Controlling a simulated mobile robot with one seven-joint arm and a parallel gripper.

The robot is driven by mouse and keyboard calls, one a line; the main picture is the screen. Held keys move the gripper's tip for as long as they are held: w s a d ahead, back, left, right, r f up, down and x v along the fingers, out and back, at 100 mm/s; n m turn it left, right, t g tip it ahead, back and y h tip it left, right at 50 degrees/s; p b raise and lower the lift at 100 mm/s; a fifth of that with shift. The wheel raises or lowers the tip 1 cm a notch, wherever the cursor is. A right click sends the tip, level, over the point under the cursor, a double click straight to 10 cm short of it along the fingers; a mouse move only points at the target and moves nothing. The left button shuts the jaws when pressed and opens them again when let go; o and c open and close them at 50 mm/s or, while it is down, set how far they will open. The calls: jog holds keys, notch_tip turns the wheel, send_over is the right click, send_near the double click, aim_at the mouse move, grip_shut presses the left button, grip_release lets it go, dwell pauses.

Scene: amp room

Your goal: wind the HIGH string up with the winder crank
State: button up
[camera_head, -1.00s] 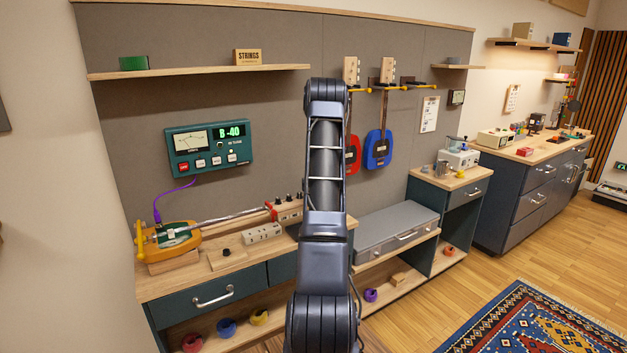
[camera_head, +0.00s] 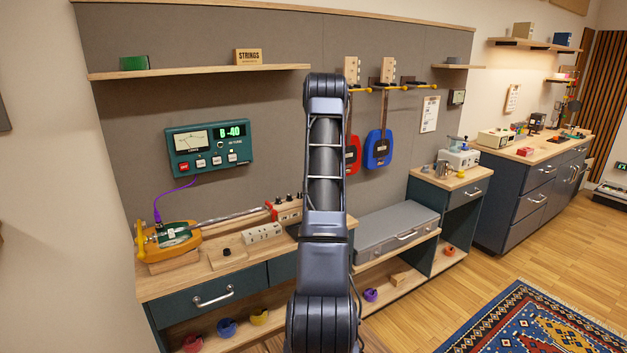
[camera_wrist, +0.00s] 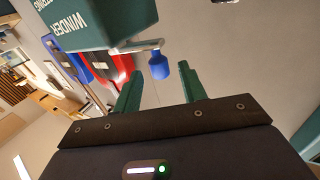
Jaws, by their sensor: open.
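In the wrist view, a teal box marked WINDER (camera_wrist: 95,22) fills the upper left, with its lettering upside down. A grey crank arm (camera_wrist: 140,46) sticks out of it and ends in a blue knob (camera_wrist: 158,66). My gripper (camera_wrist: 160,76) is open, its green fingers on either side of the knob in the picture; I cannot tell if they touch it. In the head view, my arm hides the gripper and winder. An orange one-stringed-looking instrument (camera_head: 160,249) lies on the bench, its neck running right. The teal tuner (camera_head: 210,148) reads B -40.
The bench (camera_head: 175,284) has a pale block with sockets (camera_head: 263,233) and a red piece (camera_head: 270,211) near the neck. Red (camera_head: 353,155) and blue (camera_head: 378,150) guitars hang behind. A grey case (camera_head: 397,232) lies right of my arm. The floor at right is clear around a patterned rug (camera_head: 530,320).

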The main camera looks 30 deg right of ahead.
jog(key=v, duration=0.7)
jog(key=shift+s, duration=0.2)
jog(key=s+a+r+n+g+y, duration=0.1)
jog(key=s+a+r+g+y, duration=0.2)
jog(key=a+r, duration=0.65)
jog(key=s+a+r+n+g+y, duration=0.2)
jog(key=s+a+r, duration=0.4)
jog(key=a, duration=0.6)
jog(key=s+a+r+n+g+y, duration=0.1)
jog(key=s+a, duration=0.4)
jog(key=s, duration=0.5)
jog(key=s+a+r+g+y, duration=0.1)
jog(key=s+a+r+g, duration=0.2)
jog(key=s, duration=0.7)
jog(key=s+a+r+n+g+y, duration=0.1)
jog(key=s+a+g, duration=0.1)
jog(key=s+a, duration=0.6)
jog(key=shift+s+r+n, duration=0.3)
jog(key=shift+s+r, duration=0.1)
jog(key=shift+s, duration=0.75)
